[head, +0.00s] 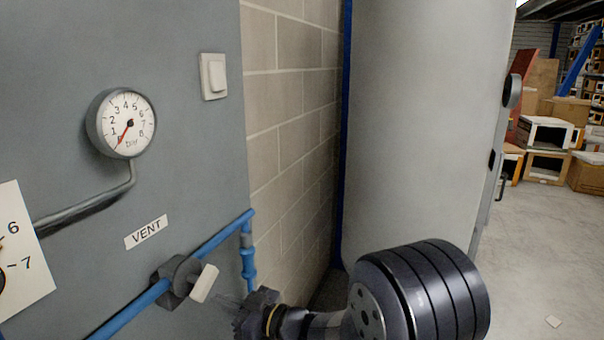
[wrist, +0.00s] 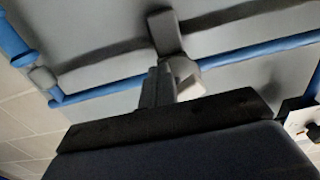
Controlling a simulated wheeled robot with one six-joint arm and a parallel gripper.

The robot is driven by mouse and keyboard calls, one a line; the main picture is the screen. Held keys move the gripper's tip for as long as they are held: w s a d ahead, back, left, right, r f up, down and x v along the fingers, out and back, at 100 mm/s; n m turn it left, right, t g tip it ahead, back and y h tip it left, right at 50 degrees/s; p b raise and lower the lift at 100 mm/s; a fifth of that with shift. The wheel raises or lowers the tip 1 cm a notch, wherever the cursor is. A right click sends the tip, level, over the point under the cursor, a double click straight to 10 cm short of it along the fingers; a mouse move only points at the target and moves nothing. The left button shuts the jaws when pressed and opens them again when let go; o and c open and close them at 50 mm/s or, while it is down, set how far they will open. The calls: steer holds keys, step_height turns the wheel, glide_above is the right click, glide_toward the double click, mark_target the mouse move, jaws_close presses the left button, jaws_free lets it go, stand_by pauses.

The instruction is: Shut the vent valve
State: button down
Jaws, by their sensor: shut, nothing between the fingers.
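The vent valve (head: 176,280) is a dark grey body on a blue pipe, below a white VENT label (head: 147,232) on the grey panel. Its pale handle (head: 204,283) sticks out in front, slanted. I cannot tell for sure how the handle lies against the pipe. In the wrist view the valve (wrist: 164,32) is at top centre, with the pale handle (wrist: 187,80) partly hidden behind my fingers. My gripper (wrist: 158,86) is shut and empty, close to the handle; contact cannot be told. In the head view my gripper (head: 242,302) is just right of the handle, its fingertips indistinct.
A round gauge (head: 123,123) has its red needle near 0. A light switch (head: 213,76) and a numbered dial plate (head: 18,250) are on the same panel. The blue pipe (head: 228,232) bends down at the panel's right edge. A large pale cylinder (head: 425,130) stands to the right.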

steer(key=shift+s+a+r+p, duration=0.1)
steer(key=shift+s+r+p, duration=0.05)
steer(key=shift+r+p, duration=0.35)
stand_by(1.0)
steer(key=shift+s+a+b, duration=0.15)
steer(key=shift+s+b, duration=0.15)
steer(key=shift+b, duration=0.05)
stand_by(0.4)
steer(key=shift+s+a, duration=0.2)
steer(key=shift+s, duration=0.35)
steer(key=shift+s, duration=0.1)
steer(key=shift+b, duration=0.3)
steer(key=shift+f+v, duration=0.15)
steer(key=shift+v, duration=1.35)
steer(key=shift+f+v, duration=0.15)
steer(key=shift+v, duration=1.3)
steer(key=shift+s, duration=0.15)
